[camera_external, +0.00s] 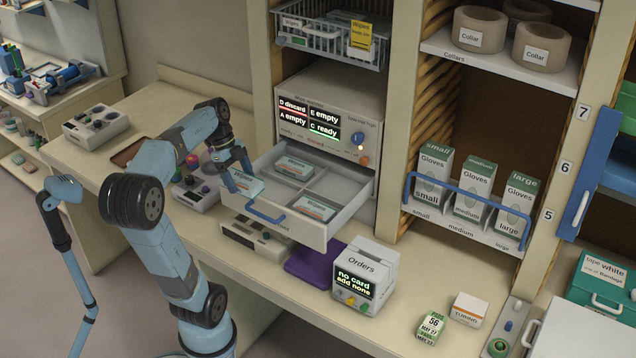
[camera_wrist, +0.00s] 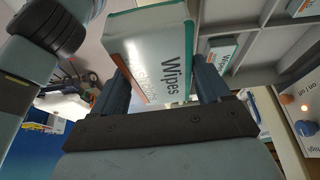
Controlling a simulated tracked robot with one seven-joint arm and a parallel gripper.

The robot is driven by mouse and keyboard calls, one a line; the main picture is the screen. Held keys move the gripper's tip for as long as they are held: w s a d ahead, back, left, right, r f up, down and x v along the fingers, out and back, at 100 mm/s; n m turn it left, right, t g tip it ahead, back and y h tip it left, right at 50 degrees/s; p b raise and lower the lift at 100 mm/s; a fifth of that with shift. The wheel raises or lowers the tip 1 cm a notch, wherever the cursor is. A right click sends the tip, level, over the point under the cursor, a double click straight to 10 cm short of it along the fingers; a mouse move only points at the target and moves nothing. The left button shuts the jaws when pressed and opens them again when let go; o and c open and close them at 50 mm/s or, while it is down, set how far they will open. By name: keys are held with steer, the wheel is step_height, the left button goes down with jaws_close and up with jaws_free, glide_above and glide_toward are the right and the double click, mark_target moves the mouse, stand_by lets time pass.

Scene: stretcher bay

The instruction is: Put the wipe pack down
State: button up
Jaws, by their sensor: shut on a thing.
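My gripper (camera_external: 237,168) is shut on a white, green and orange wipe pack (camera_external: 247,184), at the left side of the open drawer (camera_external: 267,215). In the wrist view the held wipe pack (camera_wrist: 160,58) sits between both fingers of my gripper (camera_wrist: 165,88), its "Wipes" lettering showing. I cannot tell whether it touches the drawer floor. The drawer has divided compartments. One similar pack (camera_external: 293,167) lies in a back compartment and another (camera_external: 316,208) in the front right one.
The display (camera_external: 309,119) above the drawer reads D discard, A empty, E empty, C ready. A wire basket (camera_external: 330,42) hangs above. The orders box (camera_external: 365,275) and a purple mat (camera_external: 312,260) are near the drawer's front. Glove boxes (camera_external: 474,190) stand right.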

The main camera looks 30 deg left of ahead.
steer(key=w+a+n, duration=0.1)
steer(key=w+a, duration=0.2)
steer(key=w, duration=0.1)
steer(key=w+a+n+t, duration=0.1)
steer(key=w+a, duration=0.3)
steer(key=w, duration=0.1)
steer(key=w+a+n, duration=0.2)
steer(key=w+a, duration=0.1)
steer(key=w, duration=0.1)
steer(key=shift+w+a+f+t, duration=0.15)
steer(key=shift+w+a+t, duration=0.15)
steer(key=shift+a, duration=0.05)
steer(key=w+a+f+n, duration=0.2)
steer(key=w+a+f, duration=0.1)
steer(key=w+a, duration=0.35)
steer(key=w+a+f+n+t+y, duration=0.1)
steer(key=w+a+f, duration=0.3)
steer(key=w+a, duration=0.25)
steer(key=w+a+f+n, duration=0.25)
steer(key=w+a, duration=0.25)
steer(key=a, duration=0.3)
steer(key=w+a+f, duration=0.5)
steer(key=w+f, duration=0.5)
steer(key=f, duration=0.2)
steer(key=shift+m, duration=0.45)
steer(key=shift+w+a+f, duration=0.1)
steer(key=shift+w+f, duration=0.05)
steer(key=shift+f, duration=4.25)
steer(key=o, duration=1.1)
steer(key=shift+f, duration=0.1)
